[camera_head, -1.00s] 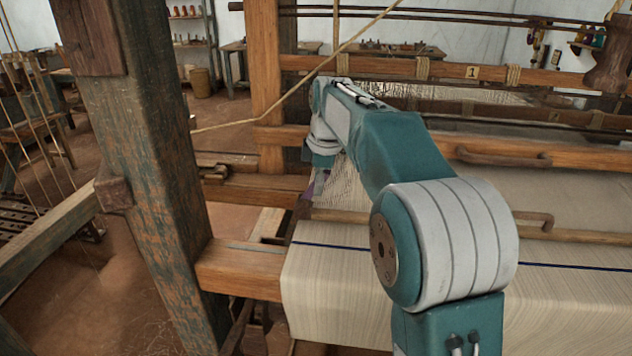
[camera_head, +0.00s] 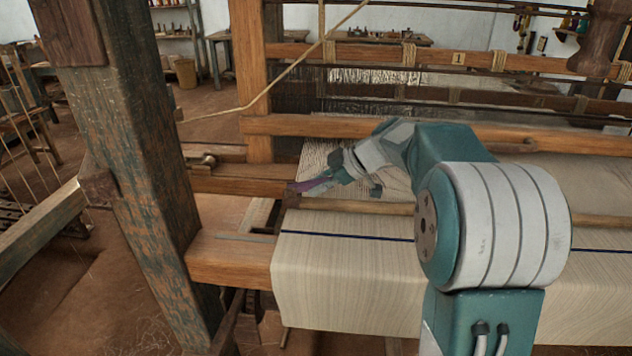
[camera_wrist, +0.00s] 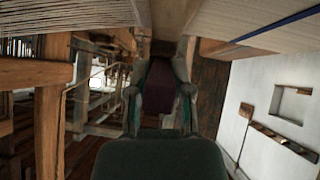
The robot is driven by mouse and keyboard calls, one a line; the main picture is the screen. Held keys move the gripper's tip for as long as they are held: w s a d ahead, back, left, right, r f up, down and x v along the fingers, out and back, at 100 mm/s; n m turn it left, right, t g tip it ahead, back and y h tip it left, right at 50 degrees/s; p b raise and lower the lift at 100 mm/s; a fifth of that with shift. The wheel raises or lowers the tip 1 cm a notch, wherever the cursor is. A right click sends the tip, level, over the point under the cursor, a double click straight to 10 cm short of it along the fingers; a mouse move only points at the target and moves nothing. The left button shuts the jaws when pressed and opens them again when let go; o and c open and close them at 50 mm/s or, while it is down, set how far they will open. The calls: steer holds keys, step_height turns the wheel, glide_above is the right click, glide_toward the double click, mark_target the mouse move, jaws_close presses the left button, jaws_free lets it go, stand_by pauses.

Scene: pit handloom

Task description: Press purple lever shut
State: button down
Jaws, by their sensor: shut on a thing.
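The purple lever (camera_head: 312,185) shows at the left edge of the cloth in the head view, lying nearly flat and slanting slightly. My gripper (camera_head: 328,176) reaches it from the right, low over the cloth, and is shut on it. In the wrist view, the dark purple lever (camera_wrist: 159,86) sits between the two fingers of my gripper (camera_wrist: 161,92), with a finger against each side. Its far end meets a brown wooden part. The lever's mounting is partly hidden by my gripper.
A thick worn post (camera_head: 125,150) stands at the left. A wooden beam (camera_head: 235,262) runs up to the cream cloth (camera_head: 345,270) with its dark blue stripe. A crossbar (camera_head: 300,126) passes behind my wrist.

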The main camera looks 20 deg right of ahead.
steer(key=shift+f, duration=0.3)
steer(key=c, duration=0.5)
jaws_free()
steer(key=shift+r, duration=0.15)
steer(key=shift+s+d+r, duration=0.1)
steer(key=shift+d+r, duration=0.05)
steer(key=shift+d, duration=0.1)
steer(key=v, duration=1.1)
steer(key=shift+s+d, duration=0.1)
steer(key=shift+d, duration=0.1)
